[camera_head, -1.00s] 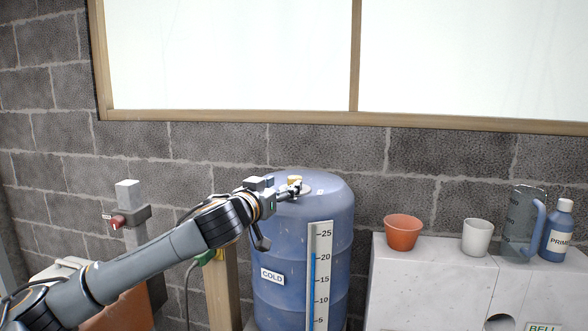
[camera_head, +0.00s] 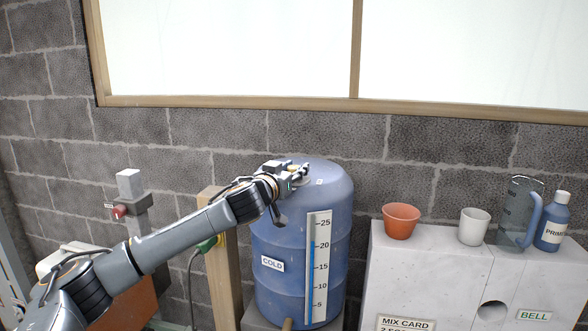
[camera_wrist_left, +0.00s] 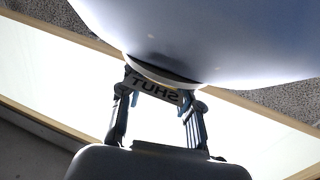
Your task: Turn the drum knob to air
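The blue drum (camera_head: 330,195) stands against the block wall, with a "COLD" label (camera_head: 272,263) and a level scale (camera_head: 318,265) on its side. My left gripper (camera_head: 301,173) is at the left part of the drum's top. No knob shows clearly in the head view now; the gripper covers that spot. The gripper's two fingers (camera_wrist_left: 157,95) stand apart on either side of this plate. Whether they touch anything is unclear. My right gripper is not in view.
A white cabinet (camera_head: 410,265) at right bears an orange pot (camera_head: 401,221), a white cup (camera_head: 474,227), a clear jug (camera_head: 516,215) and a blue bottle (camera_head: 553,222). A wooden post (camera_head: 222,265) stands left of the drum, below my arm.

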